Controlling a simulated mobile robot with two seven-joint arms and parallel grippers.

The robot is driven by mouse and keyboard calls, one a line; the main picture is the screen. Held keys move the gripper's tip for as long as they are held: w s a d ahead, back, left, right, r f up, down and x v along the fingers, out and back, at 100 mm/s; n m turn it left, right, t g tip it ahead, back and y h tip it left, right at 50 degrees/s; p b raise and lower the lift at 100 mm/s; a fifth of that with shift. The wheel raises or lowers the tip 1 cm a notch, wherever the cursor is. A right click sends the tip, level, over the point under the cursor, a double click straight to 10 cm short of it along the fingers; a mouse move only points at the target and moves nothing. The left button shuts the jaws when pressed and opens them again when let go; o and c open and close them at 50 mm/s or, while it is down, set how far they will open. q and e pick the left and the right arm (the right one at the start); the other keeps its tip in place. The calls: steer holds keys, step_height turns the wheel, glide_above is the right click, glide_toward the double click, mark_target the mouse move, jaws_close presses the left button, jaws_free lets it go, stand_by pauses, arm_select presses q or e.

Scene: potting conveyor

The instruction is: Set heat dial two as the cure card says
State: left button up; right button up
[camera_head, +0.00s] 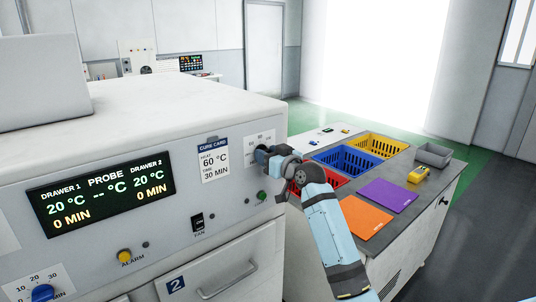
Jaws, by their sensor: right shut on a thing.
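The white oven front carries a cure card (214,160) that reads heat 60 °C and time 30 min. My right gripper (266,154) is shut on a heat dial at the upper right of this front. The gripper hides nearly all of the dial, so I cannot tell where its pointer stands. Parts of the dial's scale plate (262,135) show above the gripper. The display (103,195) reads 20 °C and 0 min for both drawer 1 and drawer 2, with dashes for the probe. My left gripper is out of view.
A fan switch (197,222), a yellow alarm button (124,255), a green button (262,196) and a blue timer dial (42,292) are on the front. Drawer 2's handle (228,281) sticks out below. A grey bench (345,190) with coloured baskets and mats stands at the right.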

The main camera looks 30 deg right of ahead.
steer(key=shift+r+m+p, duration=0.1)
steer(key=shift+m+p, duration=3.4)
steer(key=shift+m, duration=0.7)
steer(key=o, duration=0.9)
